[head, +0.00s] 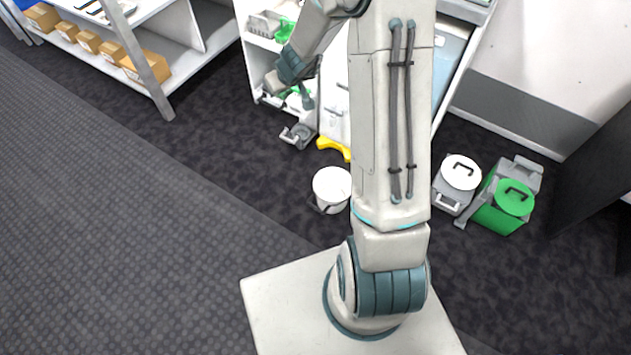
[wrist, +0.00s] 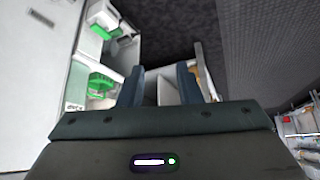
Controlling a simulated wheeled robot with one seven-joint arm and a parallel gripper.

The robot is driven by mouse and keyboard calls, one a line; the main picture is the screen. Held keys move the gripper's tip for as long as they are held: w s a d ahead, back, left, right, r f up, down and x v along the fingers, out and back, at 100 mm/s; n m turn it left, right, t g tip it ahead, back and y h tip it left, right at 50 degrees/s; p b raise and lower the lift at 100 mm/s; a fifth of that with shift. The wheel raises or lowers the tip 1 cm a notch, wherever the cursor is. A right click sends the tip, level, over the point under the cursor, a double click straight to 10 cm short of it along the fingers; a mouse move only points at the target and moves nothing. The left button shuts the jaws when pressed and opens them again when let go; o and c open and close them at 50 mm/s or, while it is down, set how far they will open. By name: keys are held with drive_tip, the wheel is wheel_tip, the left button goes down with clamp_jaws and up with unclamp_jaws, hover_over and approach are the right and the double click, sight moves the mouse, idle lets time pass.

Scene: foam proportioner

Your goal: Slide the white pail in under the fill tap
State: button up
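The white pail (head: 332,187) stands upright on the dark floor, left of my arm's column in the head view. Its round top faces up, and a dark part shows low on its side. I cannot pick out the fill tap for certain; my arm covers part of the white cabinet (head: 335,95). My gripper (wrist: 162,85) has its two dark fingers apart in the wrist view. A pale surface shows between them, and I cannot tell how far off it is. In the head view my gripper is up by the cabinet's left side, well apart from the pail.
A yellow piece (head: 334,148) and a grey handled part (head: 298,135) lie at the cabinet's foot. A white-lidded grey container (head: 459,173) and a green container (head: 505,205) stand right of my arm. A shelf with cardboard boxes (head: 146,68) is at upper left. Floor left of the pail is clear.

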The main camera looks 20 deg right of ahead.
drive_tip(key=w+d+f+h+b, duration=0.1)
drive_tip(key=w+d+f+b, duration=0.15)
drive_tip(key=f, duration=1.05)
drive_tip(key=g+h+b, duration=0.2)
drive_tip(key=g+b, duration=0.4)
drive_tip(key=b, duration=0.2)
hover_over(319, 194)
drive_tip(key=a, duration=0.1)
wheel_tip(319, 194, down, 28)
drive_tip(key=shift+s, duration=0.25)
drive_tip(key=shift+f, duration=0.1)
drive_tip(key=f+b, duration=0.2)
drive_tip(key=f, duration=0.2)
drive_tip(key=f+b, duration=0.2)
drive_tip(key=f, duration=0.3)
drive_tip(key=d+f+b, duration=0.1)
drive_tip(key=f+b, duration=0.1)
drive_tip(key=f, duration=0.2)
drive_tip(key=shift+w+d+f+b, duration=0.1)
drive_tip(key=shift+w+f+b, duration=0.1)
drive_tip(key=shift+f+b, duration=0.15)
clamp_jaws()
